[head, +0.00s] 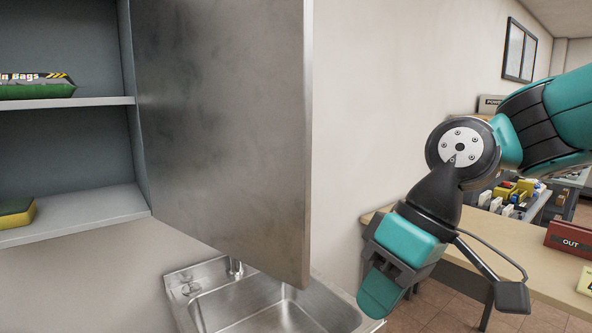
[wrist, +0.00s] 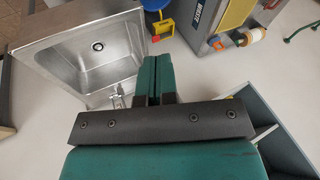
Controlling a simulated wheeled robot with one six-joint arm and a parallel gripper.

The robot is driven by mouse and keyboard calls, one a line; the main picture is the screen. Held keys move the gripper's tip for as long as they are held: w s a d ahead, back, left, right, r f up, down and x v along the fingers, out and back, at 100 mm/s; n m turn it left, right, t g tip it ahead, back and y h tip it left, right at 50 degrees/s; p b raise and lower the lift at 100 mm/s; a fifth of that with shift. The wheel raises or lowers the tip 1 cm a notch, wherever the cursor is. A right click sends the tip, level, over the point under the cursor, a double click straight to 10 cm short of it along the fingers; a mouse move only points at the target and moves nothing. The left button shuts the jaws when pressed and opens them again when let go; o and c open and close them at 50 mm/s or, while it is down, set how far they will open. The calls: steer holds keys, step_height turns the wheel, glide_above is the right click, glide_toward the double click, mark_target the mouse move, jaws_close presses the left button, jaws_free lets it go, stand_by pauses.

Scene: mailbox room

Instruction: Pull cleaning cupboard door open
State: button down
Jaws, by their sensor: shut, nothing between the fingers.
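The cleaning cupboard door (head: 230,110) is a grey metal panel. In the head view it stands swung out from the cupboard (head: 70,207), whose shelves are exposed at the left. My gripper (head: 378,295) is at the right of the door, apart from it in the picture, pointing down. Its teal fingers are together and empty. In the wrist view the closed fingers (wrist: 157,75) show beside the sink, and a grey-blue panel edge at the lower right may be part of the cupboard. No handle is visible on the door.
A steel sink (head: 270,310) lies below the door. A yellow sponge (head: 16,213) and a green bag pack (head: 35,86) sit on the shelves. A wooden table (head: 465,225) with a red OUT tray (head: 568,240) stands at the right.

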steer(key=w+d+r+n+g+y+p, duration=0.1)
steer(key=w+r+n+p, duration=0.2)
steer(key=w+r+p, duration=0.55)
steer(key=w+r+n+g+p, duration=0.15)
steer(key=w+r+p, duration=0.45)
steer(key=w, duration=0.6)
steer(key=s+a+f+n+b, duration=0.1)
steer(key=s+a+f+b, duration=0.4)
steer(key=f+b, duration=0.3)
steer(key=shift+s+a+f+b, duration=0.4)
steer(key=shift+a+b, duration=0.45)
steer(key=shift+b, duration=0.25)
